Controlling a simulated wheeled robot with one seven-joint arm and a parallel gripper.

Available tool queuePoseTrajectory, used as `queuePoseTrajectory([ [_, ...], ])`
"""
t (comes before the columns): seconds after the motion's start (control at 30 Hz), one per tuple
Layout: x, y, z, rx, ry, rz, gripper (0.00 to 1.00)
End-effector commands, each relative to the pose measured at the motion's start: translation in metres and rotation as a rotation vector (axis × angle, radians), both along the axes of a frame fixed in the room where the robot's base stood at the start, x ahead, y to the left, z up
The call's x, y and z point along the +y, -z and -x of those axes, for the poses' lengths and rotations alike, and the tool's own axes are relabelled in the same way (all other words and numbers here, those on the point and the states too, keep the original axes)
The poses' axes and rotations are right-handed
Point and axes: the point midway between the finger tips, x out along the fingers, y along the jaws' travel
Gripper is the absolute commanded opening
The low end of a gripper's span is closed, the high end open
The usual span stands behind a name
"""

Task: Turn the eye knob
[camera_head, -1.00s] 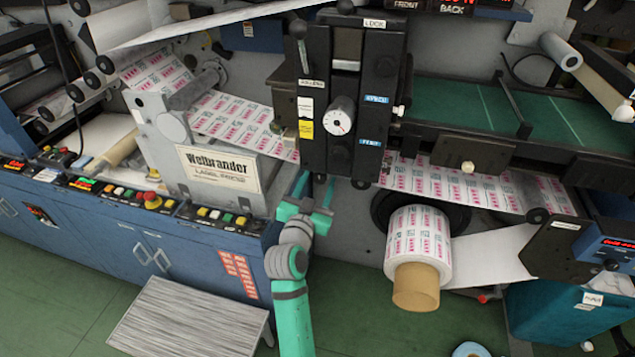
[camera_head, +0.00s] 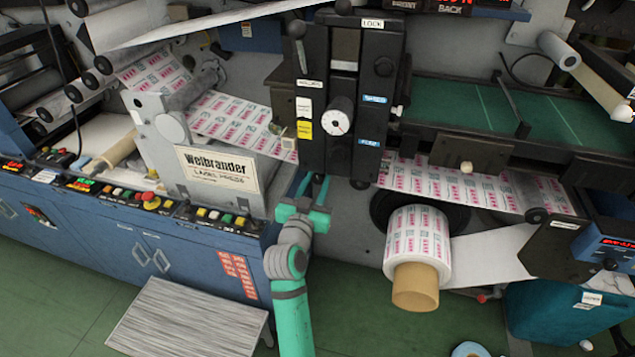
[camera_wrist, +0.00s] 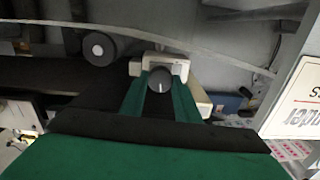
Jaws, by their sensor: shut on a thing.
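The eye knob (camera_wrist: 161,79) is a small round dark knob with a white pointer line, set in front of a pale housing (camera_wrist: 178,63) in the wrist view. The pointer line looks close to upright in that view. My gripper (camera_wrist: 160,88) has its two green fingers on either side of the knob and is shut on it. In the head view my gripper (camera_head: 313,190) points up at the underside of the black slitter block (camera_head: 368,130). The knob cannot be made out there.
A white dial (camera_head: 338,122) sits on the black block above my gripper. The large label roll (camera_head: 418,240) is to the right, and the Welbrander panel (camera_head: 219,170) is to the left. A row of buttons (camera_head: 150,202) lies along the console edge.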

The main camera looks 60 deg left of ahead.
Motion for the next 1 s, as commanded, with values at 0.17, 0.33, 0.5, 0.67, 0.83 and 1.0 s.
queuePoseTrajectory([
  [0.17,-0.0013,0.0021,-0.001,-0.099,0.003,0.106,0.07],
  [0.33,-0.0013,0.0025,-0.0006,-0.212,0.003,0.22,0.07],
  [0.5,-0.001,0.0028,-0.0001,-0.327,0.002,0.335,0.07],
  [0.67,-0.0009,0.0032,0.0,-0.435,0.002,0.444,0.07],
  [0.83,-0.0001,0.0037,0.0007,-0.549,0.0,0.557,0.07],
  [1.0,-0.0001,0.0039,0.0,-0.663,0.002,0.672,0.07],
])
